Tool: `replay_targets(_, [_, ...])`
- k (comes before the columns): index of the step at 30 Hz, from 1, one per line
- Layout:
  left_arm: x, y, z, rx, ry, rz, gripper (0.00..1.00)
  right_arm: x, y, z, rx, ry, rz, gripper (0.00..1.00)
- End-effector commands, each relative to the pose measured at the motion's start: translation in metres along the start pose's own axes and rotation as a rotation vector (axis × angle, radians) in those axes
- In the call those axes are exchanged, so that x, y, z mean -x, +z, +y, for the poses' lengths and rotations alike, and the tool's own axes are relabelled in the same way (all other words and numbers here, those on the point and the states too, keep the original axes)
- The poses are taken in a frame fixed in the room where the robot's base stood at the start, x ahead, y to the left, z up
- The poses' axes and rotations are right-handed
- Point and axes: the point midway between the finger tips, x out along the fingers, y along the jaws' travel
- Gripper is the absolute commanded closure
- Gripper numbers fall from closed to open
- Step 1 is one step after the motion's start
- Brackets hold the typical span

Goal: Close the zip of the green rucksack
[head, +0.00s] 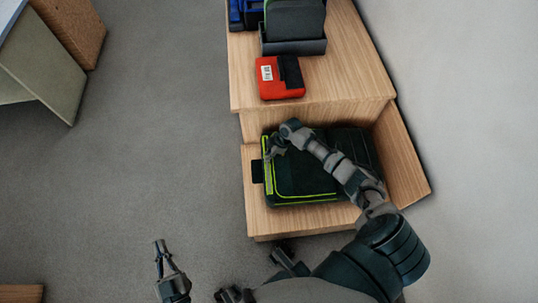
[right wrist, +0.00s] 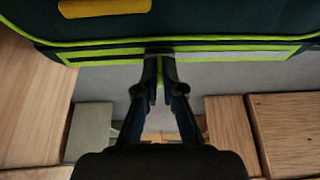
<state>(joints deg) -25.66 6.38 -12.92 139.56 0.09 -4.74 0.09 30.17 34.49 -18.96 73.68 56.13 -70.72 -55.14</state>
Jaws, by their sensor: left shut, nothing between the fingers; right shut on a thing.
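The dark green rucksack (head: 308,182) with lime trim lies on the low wooden shelf in the head view. Its lime-edged side strip (right wrist: 225,54) crosses the upper part of the right wrist view. My right gripper (head: 269,155) is at the rucksack's left edge. In the right wrist view its fingertips (right wrist: 159,54) are shut at this strip, on what seems to be the zip pull, mostly hidden between them. How far the zip is closed cannot be told. My left gripper (head: 160,248) is shut and empty, above the floor to the left of the shelf.
The low wooden shelf (head: 260,225) has a raised side on the right. A red pouch (head: 280,88) with a white label lies on the higher wooden surface (head: 345,75) behind. A dark tray (head: 292,46) holds items there.

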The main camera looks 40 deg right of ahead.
Motion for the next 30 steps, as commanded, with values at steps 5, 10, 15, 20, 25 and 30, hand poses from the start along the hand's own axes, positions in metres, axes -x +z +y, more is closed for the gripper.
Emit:
replay_targets(5, [-0.0020,0.0014,0.0008,-0.001,0.000,-0.005,1.00,0.0013,0.0001,0.0013,0.000,0.002,0.001,1.00])
replay_targets(10, [-0.0021,0.0016,0.0008,-0.001,0.000,-0.005,1.00,0.0011,0.0002,0.0014,0.000,0.002,0.001,1.00])
replay_targets(15, [-0.0021,0.0018,0.0008,-0.001,0.000,-0.006,1.00,0.0008,0.0004,0.0012,0.000,0.001,0.001,1.00])
replay_targets(20, [-0.0020,0.0019,0.0007,-0.001,0.000,-0.006,1.00,0.0006,0.0007,0.0011,0.000,0.001,0.000,1.00])
replay_targets(25, [-0.0020,0.0018,0.0007,-0.001,0.000,-0.005,1.00,0.0004,0.0009,0.0010,-0.001,0.001,0.000,1.00])
replay_targets(30, [-0.0019,0.0017,0.0006,0.000,0.000,-0.005,1.00,0.0003,0.0010,0.0009,-0.001,0.000,0.000,0.71])
